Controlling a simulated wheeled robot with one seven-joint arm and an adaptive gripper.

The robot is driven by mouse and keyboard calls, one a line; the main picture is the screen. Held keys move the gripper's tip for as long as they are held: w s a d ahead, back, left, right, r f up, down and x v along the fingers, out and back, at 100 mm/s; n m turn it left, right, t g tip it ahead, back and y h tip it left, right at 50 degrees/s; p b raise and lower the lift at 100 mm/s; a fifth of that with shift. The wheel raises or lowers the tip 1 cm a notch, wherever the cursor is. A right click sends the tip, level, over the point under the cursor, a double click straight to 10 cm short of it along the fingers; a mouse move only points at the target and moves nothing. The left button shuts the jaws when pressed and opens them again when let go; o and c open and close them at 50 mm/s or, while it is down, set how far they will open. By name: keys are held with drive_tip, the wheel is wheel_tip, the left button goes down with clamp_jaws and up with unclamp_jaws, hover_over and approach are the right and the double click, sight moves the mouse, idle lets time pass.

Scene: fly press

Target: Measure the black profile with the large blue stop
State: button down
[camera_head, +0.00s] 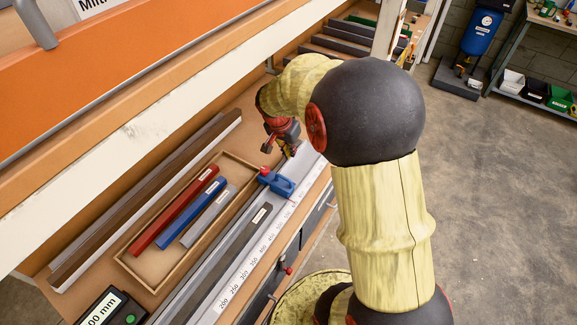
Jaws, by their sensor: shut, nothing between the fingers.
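The black profile (238,243) is a dark bar with a white label, lying lengthwise along the measuring rail (188,294) beside the white number scale (249,262). The blue stop (281,185), with a red knob on it, sits on the rail at the profile's far end. I cannot tell whether stop and profile touch. My gripper (287,152) is just beyond the stop, above the far part of the rail, shut and empty. It appears apart from the stop. My arm hides the far right of the rail. A digital display (101,309) reading "00 mm" is cut off at bottom left.
A wooden tray (151,277) left of the rail holds red (174,220), blue (190,212) and grey (208,216) bars. Long brown and white bars (140,205) lie further left. An orange panel and pale beam (150,120) overhang the bench. Floor at right is open.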

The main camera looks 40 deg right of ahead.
wheel_tip(320, 180, down, 9)
drive_tip(key=b, duration=0.2)
drive_tip(key=shift+s+a+r+m, duration=0.15)
drive_tip(key=shift+a+m, duration=0.15)
drive_tip(key=shift+a, duration=0.15)
idle(0.4)
drive_tip(key=s+a+b, duration=0.3)
drive_tip(key=a+b, duration=0.1)
drive_tip(key=a, duration=0.5)
drive_tip(key=shift+s+a, duration=0.15)
drive_tip(key=shift+a, duration=0.15)
drive_tip(key=shift+d+b, duration=0.1)
drive_tip(key=shift+b, duration=0.2)
